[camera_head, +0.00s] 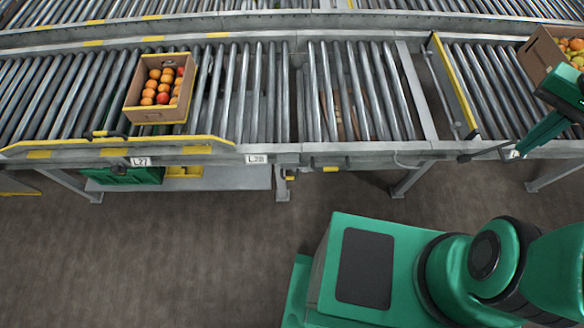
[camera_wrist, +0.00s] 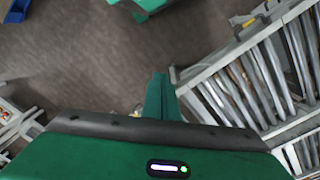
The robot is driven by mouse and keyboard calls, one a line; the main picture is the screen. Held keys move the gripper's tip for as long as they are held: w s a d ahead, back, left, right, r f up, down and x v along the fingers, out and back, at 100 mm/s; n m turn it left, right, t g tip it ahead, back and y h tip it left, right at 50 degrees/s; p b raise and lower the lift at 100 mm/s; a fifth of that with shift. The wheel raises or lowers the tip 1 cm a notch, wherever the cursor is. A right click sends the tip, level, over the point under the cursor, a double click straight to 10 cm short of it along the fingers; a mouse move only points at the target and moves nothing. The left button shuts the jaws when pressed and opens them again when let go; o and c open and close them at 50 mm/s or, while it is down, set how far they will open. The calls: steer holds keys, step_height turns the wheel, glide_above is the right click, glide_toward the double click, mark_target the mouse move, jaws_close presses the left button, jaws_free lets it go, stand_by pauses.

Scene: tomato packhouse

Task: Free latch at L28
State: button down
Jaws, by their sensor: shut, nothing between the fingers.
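The L28 label (camera_head: 256,159) is a white plate on the conveyor's front rail in the head view. Just right of it, under the rail, is a small bracket with a yellow piece (camera_head: 290,178); I cannot tell whether this is the latch. My gripper (camera_head: 517,151) is far to the right of the label, fingers pointing down and left towards the front rail. In the wrist view my gripper (camera_wrist: 159,76) shows its green fingers shut together with nothing between them. A dark-ended rod (camera_head: 485,153) lies left of the fingertips; contact cannot be told.
A cardboard box (camera_head: 159,115) of orange and red fruit sits on the rollers behind the L27 label (camera_head: 139,162). Another fruit box (camera_head: 543,55) stands at the right. A yellow-edged barrier (camera_head: 454,85) crosses the rollers. The floor (camera_head: 170,250) in front is clear.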

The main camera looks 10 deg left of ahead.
steer(key=w+a+f+m+y, duration=0.2)
steer(key=w+a+f, duration=0.9)
steer(key=a+f, duration=0.55)
steer(key=s+a+f+m+y, duration=0.1)
steer(key=a+f+m+y, duration=0.1)
steer(key=a+f, duration=0.3)
steer(key=s+a+f+m+g+y, duration=0.1)
steer(key=s+a+f+m+y, duration=0.1)
steer(key=a+f, duration=0.4)
steer(key=s+a+f+m+y, duration=0.2)
steer(key=a+f, duration=0.4)
steer(key=a, duration=0.8)
steer(key=shift+a+f+g, duration=0.1)
steer(key=shift+g, duration=0.2)
steer(key=shift+s+a+f, duration=0.1)
steer(key=shift+s+a, duration=0.05)
steer(key=shift+a, duration=0.2)
steer(key=shift+f, duration=0.1)
steer(key=x, duration=0.9)
steer(key=shift+a+f, duration=0.25)
steer(key=shift+a, duration=0.05)
